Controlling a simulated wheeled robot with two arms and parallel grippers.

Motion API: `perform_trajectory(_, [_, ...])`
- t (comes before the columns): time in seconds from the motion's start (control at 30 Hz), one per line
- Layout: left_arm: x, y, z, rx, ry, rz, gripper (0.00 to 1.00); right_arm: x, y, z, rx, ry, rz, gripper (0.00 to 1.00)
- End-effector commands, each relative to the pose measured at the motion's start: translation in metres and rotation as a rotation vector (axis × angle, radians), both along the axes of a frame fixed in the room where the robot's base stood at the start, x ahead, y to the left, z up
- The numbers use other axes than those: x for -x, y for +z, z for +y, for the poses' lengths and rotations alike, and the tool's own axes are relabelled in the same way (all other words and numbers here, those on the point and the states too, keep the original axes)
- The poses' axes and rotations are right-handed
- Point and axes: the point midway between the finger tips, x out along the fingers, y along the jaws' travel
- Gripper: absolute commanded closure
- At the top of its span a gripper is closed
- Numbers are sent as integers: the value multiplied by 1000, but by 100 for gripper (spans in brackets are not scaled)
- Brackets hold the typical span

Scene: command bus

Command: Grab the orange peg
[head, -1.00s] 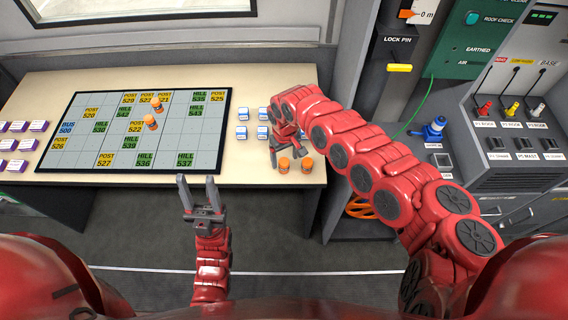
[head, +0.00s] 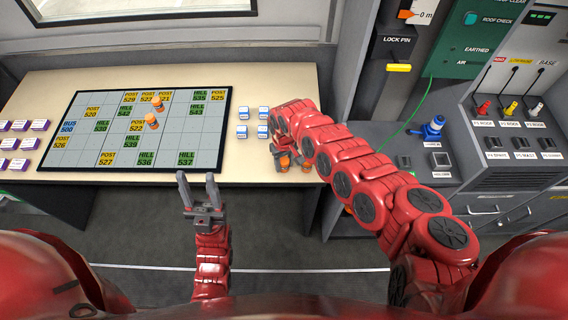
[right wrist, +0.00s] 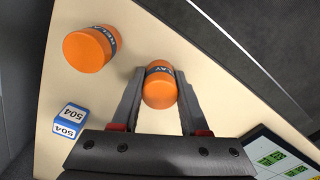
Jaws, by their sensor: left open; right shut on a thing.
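An orange peg with a dark lettered band (right wrist: 159,88) stands between the fingers of my right gripper (right wrist: 160,76), which is shut on it over the table. In the head view this peg (head: 284,162) is partly covered by the right gripper (head: 288,158). A second orange peg (right wrist: 90,49) stands beside it, apart from the fingers; in the head view it shows to the right (head: 306,167). Two more orange pegs (head: 157,102) (head: 151,121) are on the grid board. My left gripper (head: 202,196) is open and empty in front of the table.
The dark-framed grid board (head: 205,150) lies on the table (head: 255,172). Several blue-and-white cubes (head: 242,131) stand right of it, and one marked 504 (right wrist: 61,121) is near the right gripper. Purple-and-white blocks (head: 18,143) sit at the left. A control panel (head: 515,100) stands at the right.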

Motion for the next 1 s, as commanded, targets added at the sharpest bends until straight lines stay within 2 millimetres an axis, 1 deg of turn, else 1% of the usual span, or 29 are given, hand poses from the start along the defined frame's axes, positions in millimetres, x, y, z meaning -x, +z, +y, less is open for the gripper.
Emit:
perform_trajectory(0.03, [0,0,0,0,0,0,50,0,0,0,0,0,0,87])
perform_trajectory(0.1, [0,0,0,0,0,0,50,0,0,0,0,0,0,100])
perform_trajectory(0.43, [0,0,0,0,0,0,50,0,1,0,0,0,-1,100])
perform_trajectory(0.57, [0,-1,0,0,0,0,50,-1,5,0,-2,0,-1,100])
perform_trajectory(0.67, [0,-2,0,0,0,0,50,-2,12,-1,-2,-2,-4,100])
perform_trajectory(0.73, [0,-4,0,0,0,0,50,-3,20,-2,0,-2,-6,100])
perform_trajectory(0.8, [0,-10,0,0,0,0,50,-3,31,-3,0,-2,-6,100])
perform_trajectory(0.83, [0,-12,0,0,0,0,50,-1,36,-3,3,-1,-4,100])
perform_trajectory(0.87, [0,-8,0,0,0,0,50,6,37,-3,1,0,2,100])
perform_trajectory(0.97, [0,-7,0,0,0,0,50,25,39,-4,5,0,2,100])
perform_trajectory(1.0, [0,-2,0,0,0,0,50,33,43,-3,7,4,2,100])
